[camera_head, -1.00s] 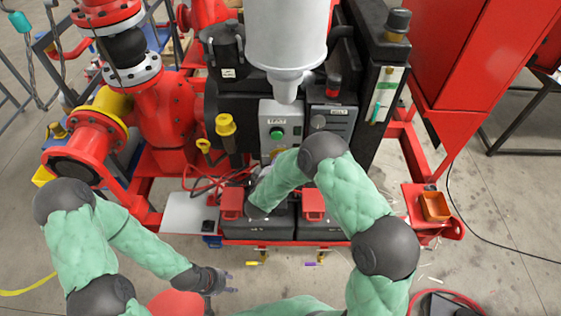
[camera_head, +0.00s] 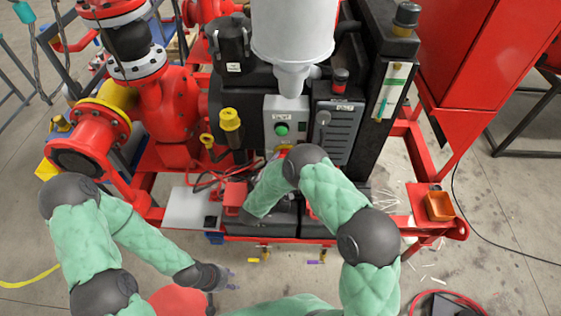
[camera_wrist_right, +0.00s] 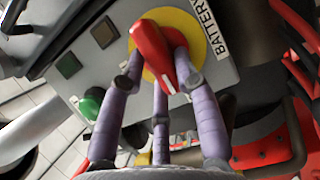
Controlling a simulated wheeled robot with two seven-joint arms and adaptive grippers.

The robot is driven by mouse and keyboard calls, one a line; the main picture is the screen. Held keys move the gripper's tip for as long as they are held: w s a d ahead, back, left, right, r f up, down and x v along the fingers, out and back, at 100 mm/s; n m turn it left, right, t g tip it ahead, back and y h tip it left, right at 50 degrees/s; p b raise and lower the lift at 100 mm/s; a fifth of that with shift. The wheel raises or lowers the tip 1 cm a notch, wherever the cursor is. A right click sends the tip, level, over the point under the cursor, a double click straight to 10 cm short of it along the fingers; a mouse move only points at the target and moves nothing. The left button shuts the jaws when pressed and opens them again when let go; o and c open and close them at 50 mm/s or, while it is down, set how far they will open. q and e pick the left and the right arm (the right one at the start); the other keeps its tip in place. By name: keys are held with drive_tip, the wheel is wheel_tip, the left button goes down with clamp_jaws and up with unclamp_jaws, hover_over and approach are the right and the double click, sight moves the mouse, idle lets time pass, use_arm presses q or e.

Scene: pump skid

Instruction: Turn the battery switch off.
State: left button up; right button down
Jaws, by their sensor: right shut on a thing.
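The battery switch is a red handle (camera_wrist_right: 152,52) on a yellow round plate (camera_wrist_right: 188,22), beside a BATTERY label (camera_wrist_right: 212,30) in the right wrist view. My right gripper (camera_wrist_right: 162,78) has its purple fingers closed around the red handle, one on each side and one below. A white mark shows at the handle's near end. My left gripper (camera_head: 234,280) is low at the left, fingers apart and empty, away from the switch.
A green button (camera_head: 282,129) sits above the switch on the control box. A grey ribbed box (camera_head: 340,130) stands to its right. Red cables (camera_head: 205,180) and black batteries (camera_head: 265,222) lie below. An orange tray (camera_head: 438,206) is at the right.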

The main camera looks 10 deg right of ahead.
drive_tip(key=shift+s+d+f+n, duration=0.25)
drive_tip(key=shift+f+n, duration=0.05)
drive_tip(key=shift+f, duration=0.05)
drive_tip(key=c, duration=0.9)
unclamp_jaws()
drive_tip(key=shift+d+r, duration=0.15)
drive_tip(key=shift+w, duration=0.1)
drive_tip(key=shift+a, duration=0.25)
drive_tip(key=v, duration=1.1)
drive_tip(key=shift+s+a, duration=0.2)
drive_tip(key=shift+s, duration=0.2)
